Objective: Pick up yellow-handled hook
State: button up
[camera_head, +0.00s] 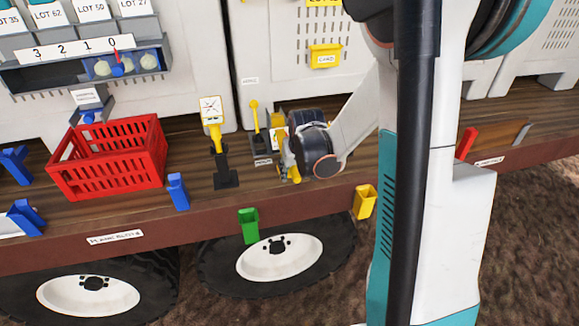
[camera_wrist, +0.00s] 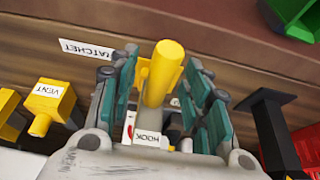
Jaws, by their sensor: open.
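In the wrist view a thick yellow handle (camera_wrist: 165,72) stands between the two fingers of my gripper (camera_wrist: 161,62). A label reading HOOK (camera_wrist: 147,138) shows below it, near the palm. The green-padded fingers are spread on either side of the handle, with a gap visible on the right; contact on the left is unclear. In the head view my gripper (camera_head: 291,162) is low over the wooden deck, right of the black stand (camera_head: 222,165). There my wrist and fingers hide most of the hook, with only bits of yellow showing.
A yellow VENT piece (camera_wrist: 48,104) is left of my gripper in the wrist view, and a RATCHET label (camera_wrist: 88,49) lies beyond it. A red crate (camera_head: 108,157), blue holders (camera_head: 178,191), and green (camera_head: 248,225) and yellow (camera_head: 365,201) holders line the deck (camera_head: 135,215).

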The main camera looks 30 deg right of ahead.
jog(key=shift+w+f, duration=0.15)
jog(key=shift+f, duration=0.35)
grip_shut()
jog(key=shift+r, duration=0.15)
